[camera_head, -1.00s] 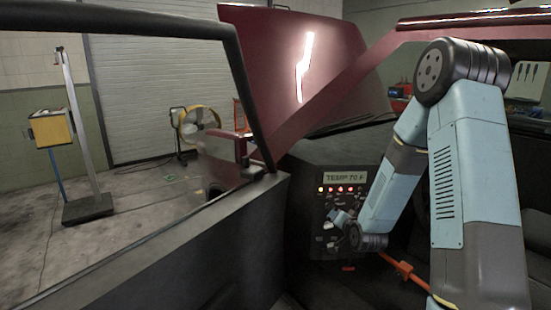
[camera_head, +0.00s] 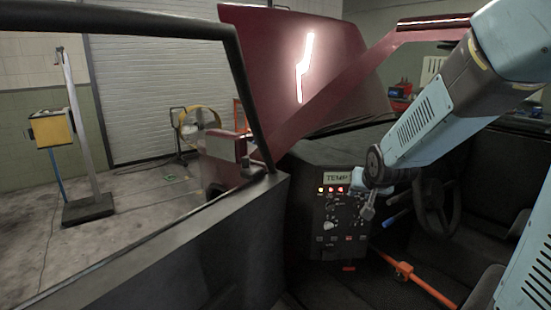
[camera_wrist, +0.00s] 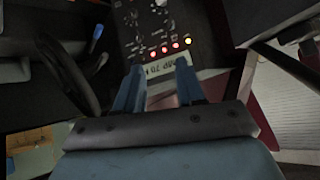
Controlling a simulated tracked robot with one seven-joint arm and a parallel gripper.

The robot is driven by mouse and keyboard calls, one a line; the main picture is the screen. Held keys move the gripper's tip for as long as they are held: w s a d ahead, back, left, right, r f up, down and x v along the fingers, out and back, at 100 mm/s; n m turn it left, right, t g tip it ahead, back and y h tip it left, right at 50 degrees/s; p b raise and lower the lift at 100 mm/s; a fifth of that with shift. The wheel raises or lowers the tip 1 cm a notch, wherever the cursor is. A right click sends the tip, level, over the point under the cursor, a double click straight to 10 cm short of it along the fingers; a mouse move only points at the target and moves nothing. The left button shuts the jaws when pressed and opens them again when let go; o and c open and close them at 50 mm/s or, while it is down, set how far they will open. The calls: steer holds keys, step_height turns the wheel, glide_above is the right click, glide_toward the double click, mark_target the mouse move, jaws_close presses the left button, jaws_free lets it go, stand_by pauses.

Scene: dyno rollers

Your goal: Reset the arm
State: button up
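My blue-grey arm (camera_head: 425,125) reaches in from the upper right across the car's cabin in the head view. My gripper (camera_head: 367,211) is in front of the black dashboard panel (camera_head: 328,225), near its right side. In the wrist view the two blue fingers of my gripper (camera_wrist: 158,80) stand apart with nothing between them, so it is open and empty. The panel's temperature label (camera_wrist: 166,66) and its row of lit lamps (camera_wrist: 171,46) show beyond the fingertips. The arm partly hides the label in the head view.
A steering wheel (camera_head: 436,205) with blue-tipped stalks is right of the gripper. An orange bar (camera_head: 415,277) lies low in the cabin. The open car door (camera_head: 170,245) stands at left. Beyond it are a yellow fan (camera_head: 199,125) and a yellow box on a stand (camera_head: 51,129).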

steer(key=s+r+n+g, duration=0.1)
steer(key=s+r, duration=0.3)
steer(key=s, duration=0.8)
steer(key=s+r+n+g, duration=0.1)
steer(key=s+r, duration=0.3)
steer(key=s, duration=0.8)
steer(key=shift+s+r+g, duration=0.3)
steer(key=shift+r+g, duration=0.1)
steer(key=shift+g, duration=0.4)
